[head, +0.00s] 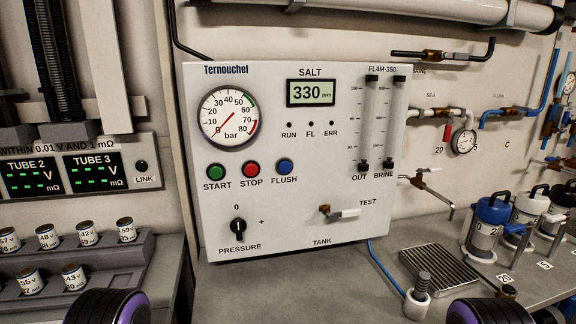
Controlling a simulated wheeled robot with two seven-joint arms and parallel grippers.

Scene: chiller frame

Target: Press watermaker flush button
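The watermaker panel (300,215) is a pale box labelled Ternouchel, standing upright against the wall. Its blue FLUSH button (285,166) is at the right end of a row of three. The red STOP button (251,169) is in the middle and the green START button (215,172) is at the left. The salt display (311,93) reads 330 ppm, and the bar gauge (229,118) is above the buttons. The RUN, FL and ERR lamps look dark. Nothing covers the buttons. Neither gripper shows; only parts of my arms show at the bottom edge.
A PRESSURE knob (238,226) and a TEST valve lever (345,214) stick out below the buttons. A drain grate (438,265), a small white cup (417,304) and lidded canisters (487,225) stand at right. A stepped rack (110,262) of small cylinders is at left.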

